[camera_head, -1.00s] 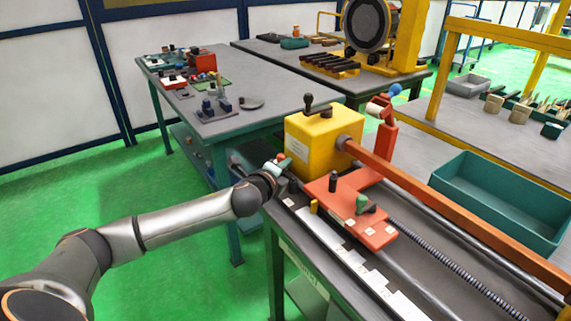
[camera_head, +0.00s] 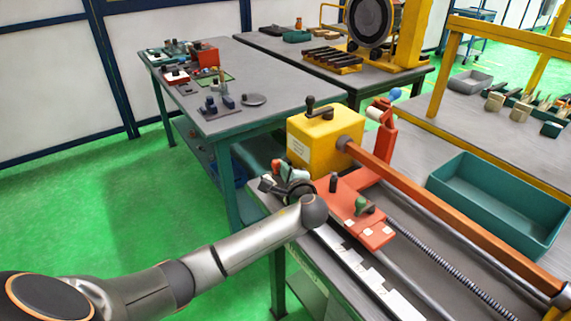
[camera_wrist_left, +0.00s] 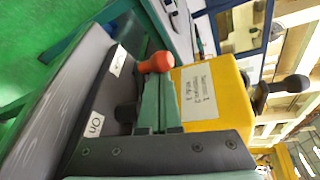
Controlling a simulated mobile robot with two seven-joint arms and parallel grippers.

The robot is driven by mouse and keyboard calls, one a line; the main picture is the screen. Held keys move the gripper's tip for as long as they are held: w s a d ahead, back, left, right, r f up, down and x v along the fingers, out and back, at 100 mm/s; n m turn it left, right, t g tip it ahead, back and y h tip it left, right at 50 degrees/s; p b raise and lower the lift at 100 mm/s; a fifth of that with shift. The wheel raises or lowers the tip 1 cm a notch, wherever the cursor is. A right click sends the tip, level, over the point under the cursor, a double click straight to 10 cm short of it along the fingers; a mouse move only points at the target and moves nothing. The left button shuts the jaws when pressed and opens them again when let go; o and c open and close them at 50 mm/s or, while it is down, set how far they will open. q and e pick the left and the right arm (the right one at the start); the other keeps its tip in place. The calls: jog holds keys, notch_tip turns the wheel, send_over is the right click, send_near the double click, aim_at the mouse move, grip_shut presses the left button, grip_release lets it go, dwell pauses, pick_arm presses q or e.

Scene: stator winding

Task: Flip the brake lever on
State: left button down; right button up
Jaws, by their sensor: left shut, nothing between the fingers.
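My left gripper (camera_head: 280,173) is at the near-left corner of the winding machine, beside the yellow box (camera_head: 320,145). In the left wrist view its two teal fingers (camera_wrist_left: 158,85) are shut together with nothing between them. An orange-red knob (camera_wrist_left: 157,62), apparently the brake lever's end, is right at the fingertips; I cannot tell whether they touch. The knob also shows in the head view (camera_head: 276,164). A label reading "On" (camera_wrist_left: 95,123) and a second, unreadable label (camera_wrist_left: 118,62) lie left of the fingers. The lever's shaft is mostly hidden. My right gripper is not in view.
A black crank handle (camera_head: 318,108) tops the yellow box. The orange carriage (camera_head: 345,200) and a long orange bar (camera_head: 450,220) lie to the right. A teal bin (camera_head: 500,200) stands beyond. A parts-laden table (camera_head: 270,75) is behind. Green floor lies open at left.

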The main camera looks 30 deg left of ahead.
pick_arm(q)
jog(key=n+g+y, duration=0.2)
jog(key=g, duration=0.1)
jog(key=shift+s+d+r+n+p, duration=0.1)
jog(key=shift+s+n+p, duration=0.2)
jog(key=shift+n+p, duration=0.1)
jog(key=shift+s+p, duration=0.25)
jog(key=shift+p, duration=0.2)
jog(key=shift+d, duration=0.1)
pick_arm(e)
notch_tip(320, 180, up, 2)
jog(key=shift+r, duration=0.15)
pick_arm(q)
jog(key=shift+d+p, duration=0.1)
jog(key=shift+p, duration=0.2)
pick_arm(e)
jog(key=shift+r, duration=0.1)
pick_arm(q)
jog(key=shift+d, duration=0.1)
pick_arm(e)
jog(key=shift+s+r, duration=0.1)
